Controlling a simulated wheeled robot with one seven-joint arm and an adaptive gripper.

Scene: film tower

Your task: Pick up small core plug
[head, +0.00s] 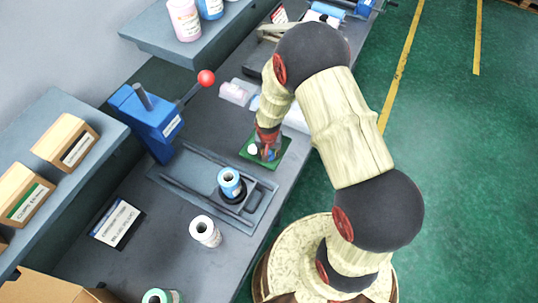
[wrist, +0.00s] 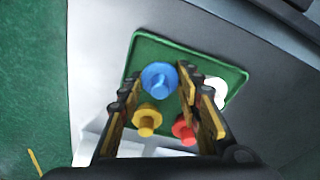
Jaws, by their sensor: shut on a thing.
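Flanged core plugs stand on a green tray (wrist: 136,60), seen in the wrist view. The blue plug (wrist: 160,78) lies between the fingertips of my gripper (wrist: 161,84), which is shut on it. A yellow plug (wrist: 148,117) and a red plug (wrist: 185,128) are nearer the wrist camera, and a white plug (wrist: 216,90) is just outside the right finger. In the head view my gripper (head: 267,147) is low over the green tray (head: 284,143) and hides most of it. I cannot tell whether the blue plug touches the tray.
A blue press (head: 148,122) with a red-knobbed lever stands on the bench. A grey fixture (head: 178,166) holds a blue roll (head: 229,181); a white roll (head: 205,231) stands nearby. Clear containers (head: 236,92) are behind the tray. Cartons (head: 66,141) sit on the left shelf.

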